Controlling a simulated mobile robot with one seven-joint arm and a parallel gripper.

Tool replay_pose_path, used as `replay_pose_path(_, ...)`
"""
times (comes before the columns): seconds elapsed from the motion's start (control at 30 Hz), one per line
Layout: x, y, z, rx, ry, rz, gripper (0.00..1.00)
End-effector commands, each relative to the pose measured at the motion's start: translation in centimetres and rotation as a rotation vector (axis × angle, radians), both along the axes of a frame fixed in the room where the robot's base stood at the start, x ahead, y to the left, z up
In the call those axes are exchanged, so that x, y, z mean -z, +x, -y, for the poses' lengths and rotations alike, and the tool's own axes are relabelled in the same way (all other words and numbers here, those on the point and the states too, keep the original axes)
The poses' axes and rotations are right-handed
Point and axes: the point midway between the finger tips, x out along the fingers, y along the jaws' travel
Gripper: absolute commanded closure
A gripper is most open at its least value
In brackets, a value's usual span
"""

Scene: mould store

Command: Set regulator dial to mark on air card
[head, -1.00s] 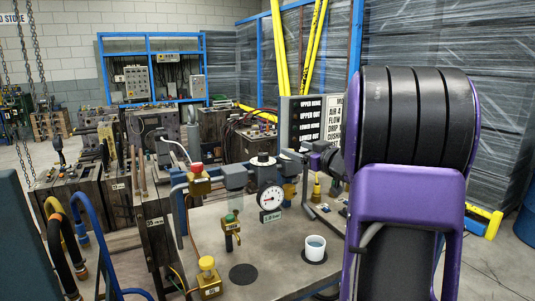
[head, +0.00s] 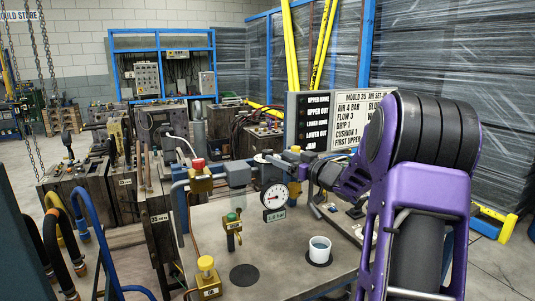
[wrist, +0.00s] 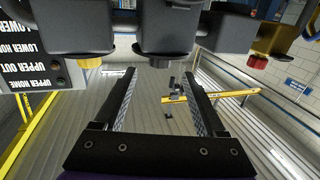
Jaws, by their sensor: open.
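The regulator dial (head: 263,158) is a dark round knob with a light top, above the white-faced pressure gauge (head: 274,198). In the upside-down wrist view, a dark knob (wrist: 160,62) that appears to be this dial hangs under the middle block, near the fingertips. The air card (head: 351,112) stands behind and reads AIR 4 BAR, FLOW 3, DRIP 1, CUSHION 1; its right side is hidden by my arm. My gripper (wrist: 158,76) is open and empty, its two fingers spread with a clear gap.
A gold valve with a red knob (head: 198,171) stands left of the dial. A black indicator panel (head: 310,122) stands behind.

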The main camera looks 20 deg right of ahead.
Motion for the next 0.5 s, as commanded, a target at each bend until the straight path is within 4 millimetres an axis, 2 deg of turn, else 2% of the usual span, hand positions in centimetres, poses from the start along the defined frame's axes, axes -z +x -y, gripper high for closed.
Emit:
replay_pose_path(0.03,0.1,1.2,-0.5,-0.004,0.001,0.001,0.27)
replay_pose_path(0.2,0.1,4.1,-1.3,-0.001,0.002,0.000,0.27)
replay_pose_path(0.33,0.0,5.5,-1.8,-0.001,0.000,0.001,0.27)
replay_pose_path(0.5,0.0,6.3,-1.9,0.000,0.000,0.001,0.27)
